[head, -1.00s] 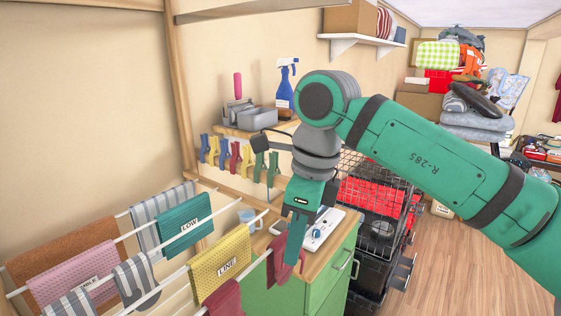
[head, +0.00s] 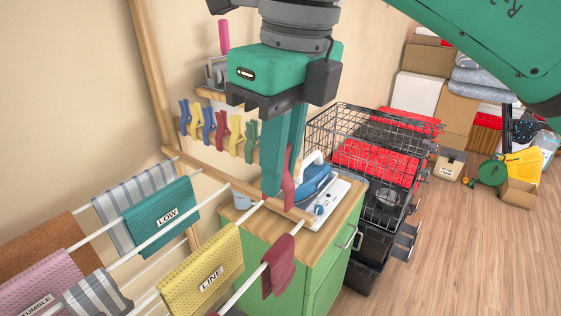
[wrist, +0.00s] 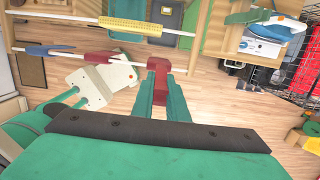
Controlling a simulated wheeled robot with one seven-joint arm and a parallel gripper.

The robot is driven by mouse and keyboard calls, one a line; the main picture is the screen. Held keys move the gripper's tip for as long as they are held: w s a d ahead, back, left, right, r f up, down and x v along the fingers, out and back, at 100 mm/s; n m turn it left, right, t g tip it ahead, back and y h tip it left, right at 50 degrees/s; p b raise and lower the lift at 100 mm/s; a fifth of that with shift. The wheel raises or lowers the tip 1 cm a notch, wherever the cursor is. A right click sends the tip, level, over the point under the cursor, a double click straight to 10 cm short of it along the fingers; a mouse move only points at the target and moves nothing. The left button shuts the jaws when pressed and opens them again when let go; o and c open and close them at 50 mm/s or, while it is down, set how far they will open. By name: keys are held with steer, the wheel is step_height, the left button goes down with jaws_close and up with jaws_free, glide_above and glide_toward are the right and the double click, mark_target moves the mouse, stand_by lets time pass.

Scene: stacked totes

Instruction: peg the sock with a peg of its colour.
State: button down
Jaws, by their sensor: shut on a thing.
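A dark red sock (head: 279,267) hangs over the front rod of the drying rack, near the rod's right end, in the head view. My gripper (head: 277,183) points down above and behind the sock in the picture, with its teal fingers shut on a red peg (head: 289,183). The peg shows along the right side of the fingers. In the head view the fingertips look apart from the sock. In the wrist view dark red material (wrist: 158,66) shows at the fingertips beside the rod; I cannot separate peg from sock there.
Several pegs in blue, yellow, red and green (head: 221,131) hang on a wall rail. A yellow cloth (head: 205,276), a teal cloth (head: 160,216) and striped cloths hang on the rack. A green cabinet (head: 290,262) with an iron (head: 313,183) stands behind; a wire crate (head: 375,150) is to its right.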

mark_target(277, 246)
steer(key=shift+f, duration=0.1)
steer(key=shift+a+f+h, duration=0.1)
steer(key=shift+f+h, duration=0.2)
steer(key=shift+f, duration=0.15)
steer(key=shift+w+f, duration=0.1)
steer(key=shift+f, duration=5.05)
steer(key=shift+s+f, duration=0.2)
steer(key=shift+f, duration=0.05)
steer(key=c, duration=1.7)
jaws_free()
steer(key=shift+c, duration=0.2)
